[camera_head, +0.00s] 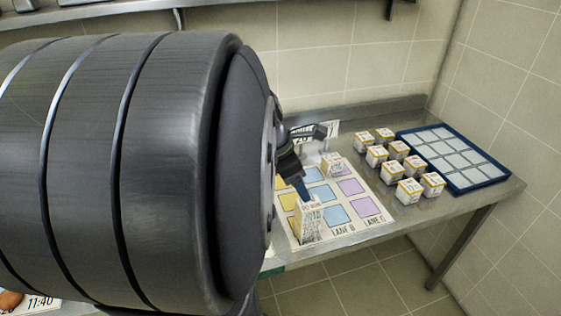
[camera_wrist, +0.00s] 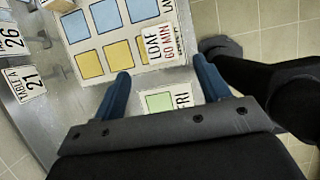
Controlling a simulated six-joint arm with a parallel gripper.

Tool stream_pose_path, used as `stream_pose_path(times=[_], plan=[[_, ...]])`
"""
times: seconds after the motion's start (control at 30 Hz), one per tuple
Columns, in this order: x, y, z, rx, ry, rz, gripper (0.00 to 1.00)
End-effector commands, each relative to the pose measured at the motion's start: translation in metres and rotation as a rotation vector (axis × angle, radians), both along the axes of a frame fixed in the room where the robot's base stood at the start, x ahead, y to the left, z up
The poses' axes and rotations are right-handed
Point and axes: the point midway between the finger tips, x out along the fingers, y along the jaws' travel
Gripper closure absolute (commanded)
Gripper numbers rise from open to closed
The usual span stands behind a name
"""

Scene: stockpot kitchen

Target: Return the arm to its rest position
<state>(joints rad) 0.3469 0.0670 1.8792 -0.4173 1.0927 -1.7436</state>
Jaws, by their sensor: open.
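My gripper shows in the head view (camera_head: 302,190) as a dark wrist with blue fingers over the lane mat (camera_head: 376,221). In the wrist view (camera_wrist: 161,72), its blue fingers are spread wide with nothing held between them. A white carton (camera_head: 309,226) with red lettering on top stands upright on the mat by the fingertips. In the wrist view, its lettered top (camera_wrist: 161,40) lies just beyond the fingertips, and I cannot tell whether they touch it. Most of my arm is hard to make out in the head view.
Another white carton (camera_head: 332,164) stands towards the mat's back. Several small white boxes (camera_head: 410,190) stand right of the mat, beside a blue-rimmed tray (camera_head: 478,187). A card with a green square (camera_wrist: 158,101) lies between the fingers in the wrist view. A dark ribbed shape hides the head view's left.

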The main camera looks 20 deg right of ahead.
Motion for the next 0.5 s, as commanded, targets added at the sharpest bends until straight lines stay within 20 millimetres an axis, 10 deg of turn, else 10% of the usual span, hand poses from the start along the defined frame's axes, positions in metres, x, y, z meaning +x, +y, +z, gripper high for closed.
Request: stream_pose_path(times=[0.5], plan=[[0.000, -0.007, -0.018, 0.001, 0.004, -0.002, 0.31]])
